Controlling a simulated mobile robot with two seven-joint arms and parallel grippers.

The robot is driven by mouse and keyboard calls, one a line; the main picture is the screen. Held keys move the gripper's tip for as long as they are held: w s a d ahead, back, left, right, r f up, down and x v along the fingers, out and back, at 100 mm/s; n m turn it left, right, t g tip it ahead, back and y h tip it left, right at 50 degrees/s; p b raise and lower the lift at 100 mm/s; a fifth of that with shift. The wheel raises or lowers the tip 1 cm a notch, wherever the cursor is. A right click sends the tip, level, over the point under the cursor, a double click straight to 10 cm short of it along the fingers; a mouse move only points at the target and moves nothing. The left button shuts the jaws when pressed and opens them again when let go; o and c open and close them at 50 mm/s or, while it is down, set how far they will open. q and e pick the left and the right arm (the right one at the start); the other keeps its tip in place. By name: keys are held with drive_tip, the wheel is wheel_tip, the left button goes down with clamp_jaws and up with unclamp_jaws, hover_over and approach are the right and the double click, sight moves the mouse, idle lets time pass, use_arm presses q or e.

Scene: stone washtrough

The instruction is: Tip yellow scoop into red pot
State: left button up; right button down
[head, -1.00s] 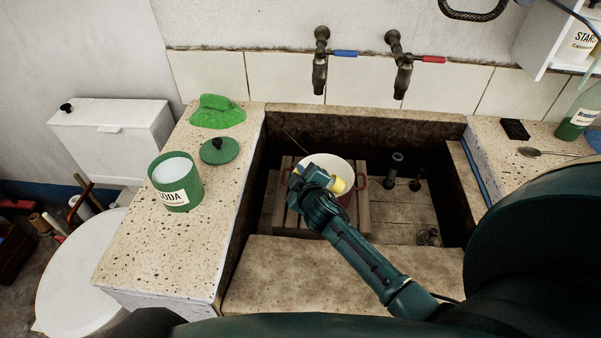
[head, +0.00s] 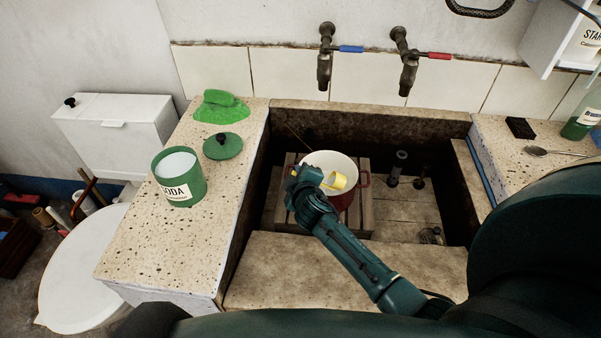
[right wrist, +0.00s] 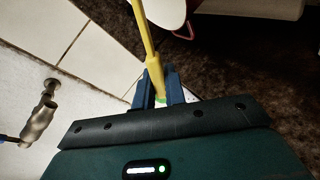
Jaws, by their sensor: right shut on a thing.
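The red pot (head: 346,199), pale inside, stands on a wooden slatted crate in the stone trough. The yellow scoop (head: 339,181) is over the pot's near side in the head view, with its bowl on its side. I cannot tell what is in it. My right gripper (head: 301,174) is at the pot's left near rim, shut on the scoop's handle. In the right wrist view the yellow handle (right wrist: 145,45) runs up from between the blue fingers (right wrist: 158,88), and part of the pot's pale rim (right wrist: 165,10) shows. My left gripper is not in view.
The crate (head: 363,217) sits inside the trough walls. On the left ledge are an open green soda tin (head: 181,191), its green lid (head: 222,146) and a green cloth (head: 221,107). Two taps (head: 325,70) hang above the trough. A metal spoon (head: 540,151) lies on the right ledge.

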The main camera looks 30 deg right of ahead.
drive_tip(key=shift+f, duration=0.1)
idle(0.6)
drive_tip(key=shift+w+a+f+n+g+h, duration=0.1)
drive_tip(key=shift+a+f+n+g+h, duration=0.05)
drive_tip(key=shift+f+n+g+h, duration=0.15)
drive_tip(key=shift+w+a+f+n+g+h, duration=0.1)
drive_tip(key=shift+a+f+n+h, duration=0.1)
drive_tip(key=shift+f+n, duration=0.2)
drive_tip(key=shift+a+f+n+g+h+b, duration=0.1)
drive_tip(key=shift+f+n+g+h+b, duration=0.2)
drive_tip(key=shift+f+n+h+b, duration=0.3)
drive_tip(key=shift+f, duration=0.15)
idle(0.5)
drive_tip(key=shift+f+n+h, duration=0.3)
drive_tip(key=shift+f+n, duration=0.2)
drive_tip(key=shift+f, duration=0.15)
drive_tip(key=shift+r, duration=0.1)
